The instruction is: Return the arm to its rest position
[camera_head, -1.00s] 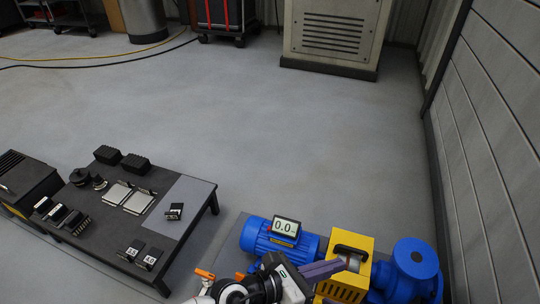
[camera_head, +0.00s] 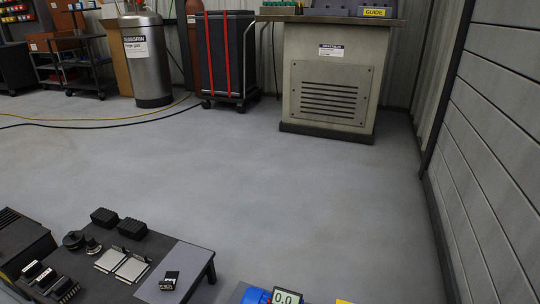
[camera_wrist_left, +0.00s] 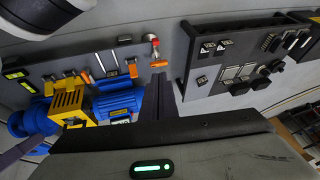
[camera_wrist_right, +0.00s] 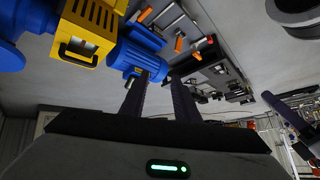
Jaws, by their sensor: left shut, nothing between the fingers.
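No arm or gripper of mine shows in the head view now. My left gripper (camera_wrist_left: 172,90) shows in the left wrist view with its fingers shut together and empty. It hangs above the floor between the blue motor (camera_wrist_left: 117,103) and the dark low table (camera_wrist_left: 205,75). My right gripper (camera_wrist_right: 160,82) shows in the right wrist view with its two dark fingers apart and nothing seen between them. In that picture its fingertips overlap the blue motor (camera_wrist_right: 138,52), and the yellow guard (camera_wrist_right: 85,30) is up and left of them.
In the head view, the dark table (camera_head: 205,262) with several small parts is lower left. A display reading 0.0 (camera_head: 286,297) is at the bottom edge. A grey cabinet (camera_head: 330,85), a cart (camera_head: 228,60) and a metal tank (camera_head: 148,60) stand behind. The middle floor is clear.

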